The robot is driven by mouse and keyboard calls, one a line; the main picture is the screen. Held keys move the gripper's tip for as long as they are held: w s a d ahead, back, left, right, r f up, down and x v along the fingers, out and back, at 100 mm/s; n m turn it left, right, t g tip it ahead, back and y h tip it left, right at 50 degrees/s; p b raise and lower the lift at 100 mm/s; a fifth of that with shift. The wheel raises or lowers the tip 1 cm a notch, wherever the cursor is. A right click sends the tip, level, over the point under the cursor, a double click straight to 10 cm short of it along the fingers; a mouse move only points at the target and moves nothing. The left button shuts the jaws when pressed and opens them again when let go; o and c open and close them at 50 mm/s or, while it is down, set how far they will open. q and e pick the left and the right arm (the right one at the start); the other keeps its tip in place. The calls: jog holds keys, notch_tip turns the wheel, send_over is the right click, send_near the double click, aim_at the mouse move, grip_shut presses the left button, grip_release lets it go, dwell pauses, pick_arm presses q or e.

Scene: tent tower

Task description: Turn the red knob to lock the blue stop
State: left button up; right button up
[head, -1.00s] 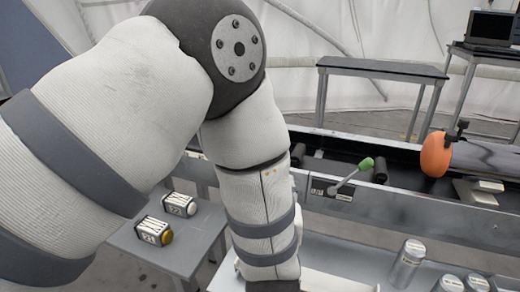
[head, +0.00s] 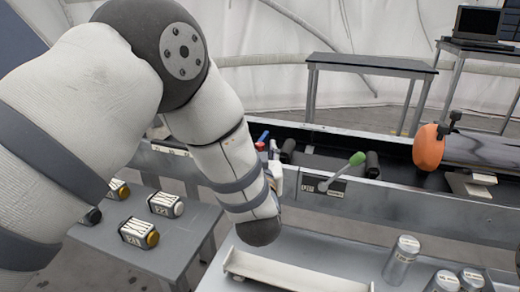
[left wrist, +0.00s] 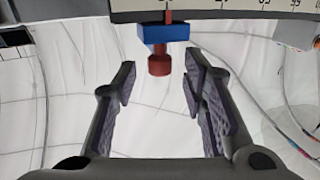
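In the left wrist view the blue stop (left wrist: 164,36) is a block hanging at the lower edge of a scale bar. The red knob (left wrist: 160,66) sticks out below it, and a thin red part shows above the block. My left gripper (left wrist: 160,82) is open and empty, its two fingers on either side of the knob's line, with clear gaps. Contact is not visible. In the head view small blue and red parts (head: 262,140) show just beyond my left forearm, which hides most of my left gripper. My right gripper is in neither view.
A green-tipped lever (head: 357,159) and an orange roller end (head: 428,148) are on the conveyor (head: 400,196). Metal cans (head: 402,262) stand at the lower right. A side table (head: 175,247) at the left holds several small box-shaped items. A white tray (head: 295,277) lies below the forearm.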

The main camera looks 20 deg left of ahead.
pick_arm(q)
grip_shut()
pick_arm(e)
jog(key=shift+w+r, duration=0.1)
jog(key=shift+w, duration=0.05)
pick_arm(q)
jog(key=shift+s+a+r+m+h+p, duration=0.15)
jog(key=shift+m+h+p, duration=0.3)
jog(key=shift+h, duration=0.35)
jog(key=m+h, duration=0.2)
jog(key=h, duration=0.1)
jog(key=m+h+p, duration=0.1)
jog(key=h, duration=0.1)
jog(key=shift+a+t, duration=0.3)
jog(key=shift+a, duration=0.05)
jog(key=shift+a+f+m+h, duration=0.1)
jog(key=shift+f+m+h, duration=0.15)
jog(key=shift+m+h, duration=0.8)
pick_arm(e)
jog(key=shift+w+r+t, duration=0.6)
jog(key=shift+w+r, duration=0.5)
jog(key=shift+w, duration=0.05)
pick_arm(q)
jog(key=shift+h, duration=0.35)
